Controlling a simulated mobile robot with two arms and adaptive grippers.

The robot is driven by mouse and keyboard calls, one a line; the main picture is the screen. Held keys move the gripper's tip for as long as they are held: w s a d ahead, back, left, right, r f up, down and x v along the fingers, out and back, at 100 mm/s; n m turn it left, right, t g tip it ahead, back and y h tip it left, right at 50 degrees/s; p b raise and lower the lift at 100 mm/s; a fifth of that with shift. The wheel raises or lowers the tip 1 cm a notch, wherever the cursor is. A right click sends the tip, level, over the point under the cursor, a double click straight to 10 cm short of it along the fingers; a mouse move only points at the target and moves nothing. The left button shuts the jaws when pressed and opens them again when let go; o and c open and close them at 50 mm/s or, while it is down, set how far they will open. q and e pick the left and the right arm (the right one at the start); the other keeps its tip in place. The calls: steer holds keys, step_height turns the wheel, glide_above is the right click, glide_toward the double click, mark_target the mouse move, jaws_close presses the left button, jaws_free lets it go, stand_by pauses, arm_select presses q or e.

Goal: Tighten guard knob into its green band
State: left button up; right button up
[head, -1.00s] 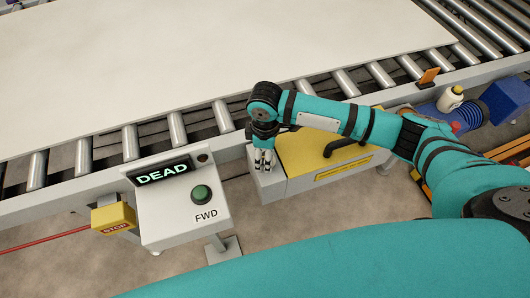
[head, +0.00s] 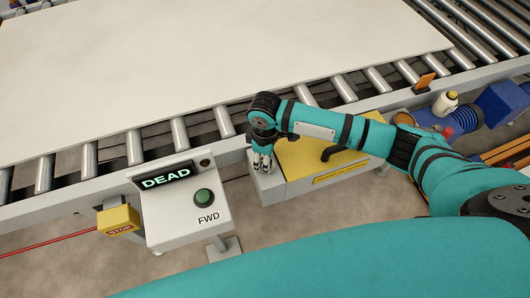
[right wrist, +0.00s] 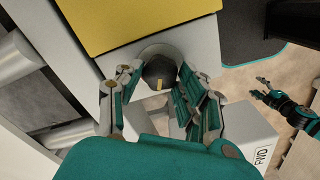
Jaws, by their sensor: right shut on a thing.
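The guard knob (right wrist: 160,70) is dark and round with a short yellow mark. It sits on a grey round base beside the yellow guard cover (right wrist: 130,22). My right gripper (right wrist: 160,78) is shut on the knob, its fingers on both sides of it. In the head view, my right gripper (head: 262,165) points down at the grey end of the guard box (head: 272,188) and hides the knob. No green band shows around the knob; the fingers cover part of the base. My left gripper (right wrist: 263,90) shows small at the right of the right wrist view, its fingers apart and empty.
A control post (head: 185,212) with a "DEAD" display and green FWD button stands left of the guard box. A yellow STOP box (head: 118,219) is beside it. The roller conveyor (head: 180,133) carries a large pale panel (head: 200,60) behind.

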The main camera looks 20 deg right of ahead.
steer(key=m+p, duration=0.1)
steer(key=p, duration=0.1)
steer(key=m+p, duration=0.1)
steer(key=shift+r+m+p, duration=0.3)
steer(key=shift+p, duration=0.05)
steer(key=shift+f+m+p, duration=0.25)
steer(key=shift+m+p, duration=0.05)
steer(key=shift+m, duration=0.1)
steer(key=o, duration=1.1)
steer(key=shift+o, duration=0.2)
step_height(320, 180, up, 12)
